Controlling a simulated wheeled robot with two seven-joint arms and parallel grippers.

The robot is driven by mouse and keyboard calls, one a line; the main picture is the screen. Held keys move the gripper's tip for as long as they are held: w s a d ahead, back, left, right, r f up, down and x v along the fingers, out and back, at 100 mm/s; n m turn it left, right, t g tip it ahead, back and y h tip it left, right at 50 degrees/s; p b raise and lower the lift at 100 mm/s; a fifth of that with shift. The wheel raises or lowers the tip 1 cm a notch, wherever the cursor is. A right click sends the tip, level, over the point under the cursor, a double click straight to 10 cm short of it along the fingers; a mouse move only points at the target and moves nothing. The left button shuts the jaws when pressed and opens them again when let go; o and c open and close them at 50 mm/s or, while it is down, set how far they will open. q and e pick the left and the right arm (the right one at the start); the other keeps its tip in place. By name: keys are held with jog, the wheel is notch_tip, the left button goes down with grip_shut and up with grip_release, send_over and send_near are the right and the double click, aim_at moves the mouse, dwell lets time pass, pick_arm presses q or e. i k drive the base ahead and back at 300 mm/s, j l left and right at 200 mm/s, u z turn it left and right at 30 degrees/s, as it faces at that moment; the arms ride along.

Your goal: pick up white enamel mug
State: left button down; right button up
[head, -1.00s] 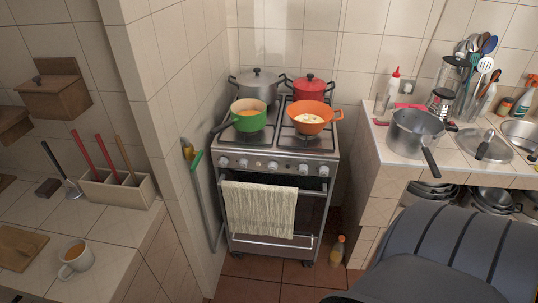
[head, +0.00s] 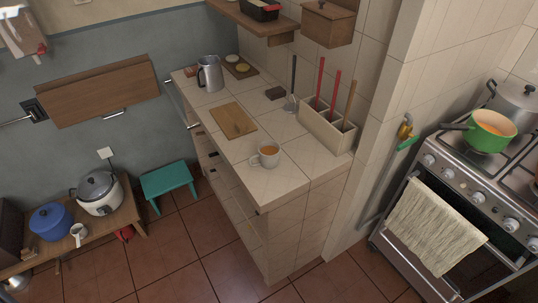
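Another white mug (head: 78,234) stands on the low wooden table (head: 128,215) at the lower left, in front of the white rice cooker (head: 98,193). Neither of my grippers is in view.
A wooden cutting board (head: 233,120), a metal jug (head: 209,74) and a utensil box (head: 325,130) stand on the counter. A blue pot (head: 50,221) is on the low table. A teal stool (head: 168,181) stands beside it. The stove (head: 455,200) is right. The tiled floor between is clear.

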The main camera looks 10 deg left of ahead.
aim_at(269, 150)
jog(key=j+z, duration=0.15)
jog(key=j, duration=0.25)
jog(key=k+j+z, duration=0.15)
jog(key=j, duration=0.25)
jog(key=k+j+z, duration=0.15)
jog(key=j, duration=0.25)
jog(key=j+z, duration=0.15)
jog(key=j, duration=0.2)
jog(key=k+j+z, duration=0.15)
jog(key=j, duration=0.2)
jog(key=k+l+z, duration=0.1)
jog(key=k+z, duration=0.15)
jog(key=k, duration=0.15)
